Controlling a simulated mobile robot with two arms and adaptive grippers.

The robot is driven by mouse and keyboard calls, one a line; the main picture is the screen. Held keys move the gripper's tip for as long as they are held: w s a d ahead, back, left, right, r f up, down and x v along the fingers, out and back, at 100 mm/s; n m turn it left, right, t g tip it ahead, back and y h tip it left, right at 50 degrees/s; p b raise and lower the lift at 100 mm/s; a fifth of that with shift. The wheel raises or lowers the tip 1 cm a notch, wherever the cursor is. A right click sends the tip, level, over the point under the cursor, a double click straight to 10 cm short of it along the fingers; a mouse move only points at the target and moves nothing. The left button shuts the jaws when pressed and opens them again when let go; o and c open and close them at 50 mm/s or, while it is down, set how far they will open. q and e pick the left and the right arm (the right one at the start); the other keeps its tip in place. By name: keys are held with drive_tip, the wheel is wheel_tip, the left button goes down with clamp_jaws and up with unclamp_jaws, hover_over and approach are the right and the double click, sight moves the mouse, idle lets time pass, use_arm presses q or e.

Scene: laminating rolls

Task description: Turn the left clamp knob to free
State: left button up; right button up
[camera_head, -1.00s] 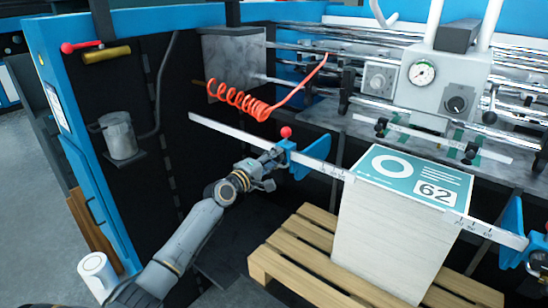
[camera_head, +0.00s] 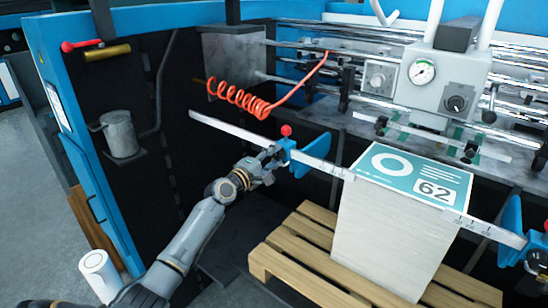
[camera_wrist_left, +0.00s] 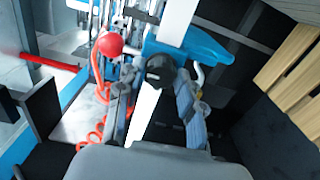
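The left clamp is a blue bracket (camera_head: 312,154) on a white measuring bar, with a red ball (camera_head: 286,130) on top. In the left wrist view the blue bracket (camera_wrist_left: 190,45) and red ball (camera_wrist_left: 110,44) are close up. A dark round knob (camera_wrist_left: 160,69) sits on the bracket's near side. My left gripper (camera_head: 273,158) is at the clamp's left side. In the left wrist view its fingers (camera_wrist_left: 157,85) are apart, one on each side of the dark knob. The right finger looks close to the knob; contact cannot be told. My right gripper is not in view.
A red coiled hose (camera_head: 240,98) hangs above the bar. A second blue bracket (camera_head: 510,225) is at the right.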

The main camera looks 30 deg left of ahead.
use_arm(q)
drive_tip(key=shift+o, duration=0.4)
drive_tip(key=s, duration=1.2)
drive_tip(key=shift+a, duration=0.45)
